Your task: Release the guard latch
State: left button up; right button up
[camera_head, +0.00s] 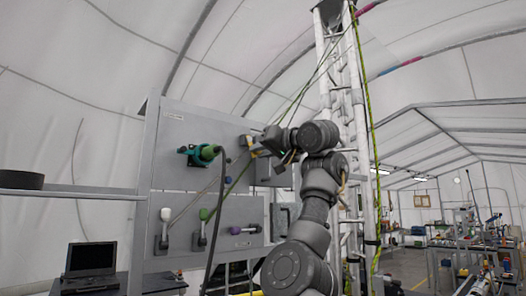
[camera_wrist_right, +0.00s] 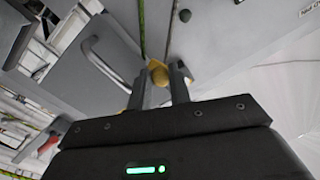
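My right gripper (camera_head: 264,144) is at the upper right part of the grey panel (camera_head: 175,128). In the right wrist view its two fingers (camera_wrist_right: 158,84) stand apart. A yellow knob (camera_wrist_right: 157,72) shows between the fingertips, and a thin gap seems to remain beside it. I cannot tell for sure that this knob is the guard latch. In the head view, a yellow part (camera_head: 247,141) shows just left of the gripper, which hides some of the panel there. My left gripper is out of view.
Lower down are levers with white (camera_head: 166,214), green (camera_head: 204,214) and purple (camera_head: 236,230) ends. A grey handle (camera_wrist_right: 100,62) is near the fingers. A laptop (camera_head: 90,262) sits left; a truss tower (camera_head: 345,90) rises behind.

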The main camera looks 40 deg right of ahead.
grip_shut()
jog(key=shift+a+f+m+b, duration=0.25)
jog(key=shift+m+b, duration=0.45)
jog(key=shift+b, duration=0.4)
jog(key=shift+a+r+m+b, duration=0.15)
jog(key=shift+m+b, duration=0.15)
jog(key=shift+m, duration=0.3)
jog(key=shift+o, duration=2.4)
grip_release()
